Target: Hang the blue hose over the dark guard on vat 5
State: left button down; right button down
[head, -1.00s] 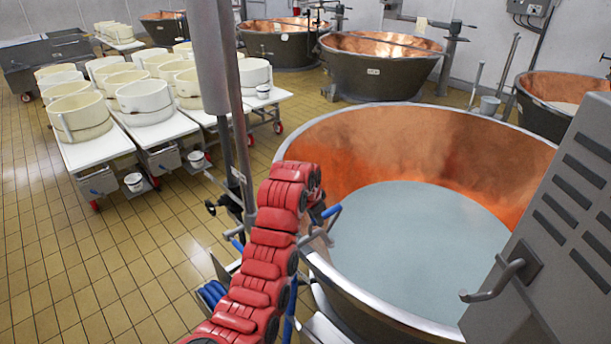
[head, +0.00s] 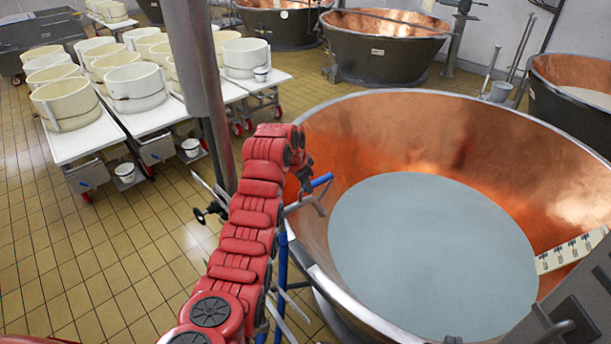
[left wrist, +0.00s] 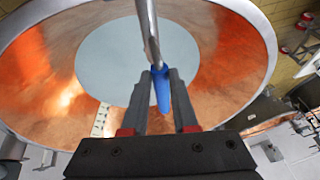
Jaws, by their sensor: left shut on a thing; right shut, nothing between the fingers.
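The blue hose shows as a short blue end (head: 322,180) at my left gripper (head: 312,196), near the left rim of the large copper vat (head: 430,107). A blue length (head: 282,275) runs down beside my red left arm. In the left wrist view, my left gripper (left wrist: 160,92) is shut on the blue hose (left wrist: 161,88), with a grey metal rod (left wrist: 148,30) meeting it from above. The vat's pale liquid lies beyond. I cannot make out the vat's number or clearly identify the dark guard. My right gripper is not in view.
A grey post (head: 195,60) stands behind my left arm. A marked white strip (head: 570,250) and a grey slotted housing (head: 590,290) are at the vat's right side. White carts (head: 75,145) with cream moulds stand at left.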

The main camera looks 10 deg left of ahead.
pick_arm(q)
jog(key=shift+s+f+p, duration=0.2)
jog(key=shift+f+p, duration=0.05)
jog(key=shift+p, duration=0.1)
notch_tip(320, 180, down, 19)
jog(key=b, duration=0.7)
jog(key=shift+r, duration=0.15)
jog(key=shift+s+f+b, duration=0.1)
jog(key=shift+f+b, duration=0.2)
jog(key=shift+b, duration=0.15)
dwell(0.6)
